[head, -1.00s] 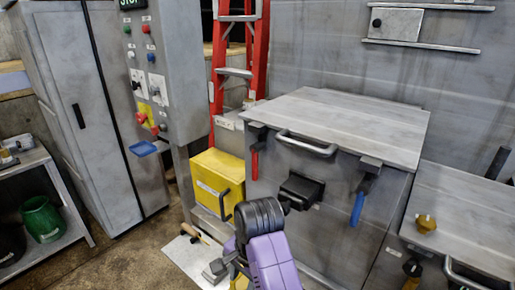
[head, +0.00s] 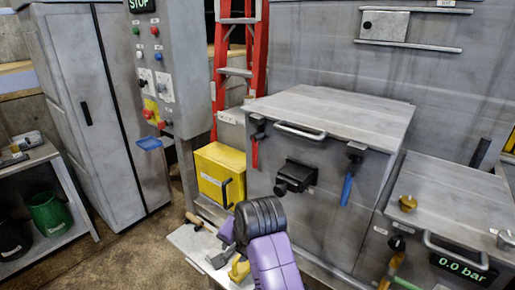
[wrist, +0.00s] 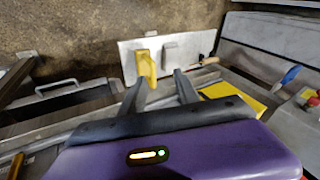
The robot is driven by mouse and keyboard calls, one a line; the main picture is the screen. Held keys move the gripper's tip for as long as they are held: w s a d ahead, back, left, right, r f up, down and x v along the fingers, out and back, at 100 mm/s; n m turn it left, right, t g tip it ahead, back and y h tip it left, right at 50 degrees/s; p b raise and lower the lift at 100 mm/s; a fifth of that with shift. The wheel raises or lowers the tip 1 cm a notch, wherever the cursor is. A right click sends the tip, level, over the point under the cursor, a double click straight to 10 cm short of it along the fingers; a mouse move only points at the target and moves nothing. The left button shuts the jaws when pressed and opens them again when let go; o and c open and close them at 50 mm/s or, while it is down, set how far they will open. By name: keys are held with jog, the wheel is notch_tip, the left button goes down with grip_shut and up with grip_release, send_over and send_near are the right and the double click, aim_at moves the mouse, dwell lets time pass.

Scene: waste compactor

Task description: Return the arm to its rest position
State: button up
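My arm, purple with a black ribbed joint, rises at the bottom middle of the head view, in front of the grey compactor cabinet (head: 330,215). It is folded, and my gripper's fingertips cannot be made out there. In the wrist view my gripper (wrist: 161,82) has its two grey fingers spread apart with nothing held between them. Beyond the fingers, a yellow-handled tool (wrist: 147,68) lies on a pale board (wrist: 186,48); it appears apart from the fingers.
A yellow box (head: 220,172) stands left of the cabinet, below a red ladder (head: 221,70). A control post (head: 160,85) and grey locker (head: 95,120) stand left. A lower unit with a 0.0 bar display (head: 463,268) is at right.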

jog(key=s+d+n+t+y, duration=0.1)
jog(key=s+d+n+t, duration=0.25)
jog(key=d+t, duration=0.2)
jog(key=s+d+n+t, duration=0.2)
jog(key=s+d+t, duration=0.3)
jog(key=d, duration=0.2)
jog(key=s+d+h, duration=0.1)
jog(key=s+d, duration=0.3)
jog(key=s, duration=0.8)
jog(key=s+d+r+h, duration=0.1)
jog(key=s+d, duration=0.3)
jog(key=s, duration=0.8)
jog(key=s+d+r+h, duration=0.1)
jog(key=s+d, duration=0.4)
jog(key=s, duration=0.7)
jog(key=shift+r+g+h, duration=0.2)
jog(key=shift+g+h, duration=0.15)
jog(key=shift+h, duration=0.15)
jog(key=shift+s+d, duration=0.1)
jog(key=shift+d, duration=0.1)
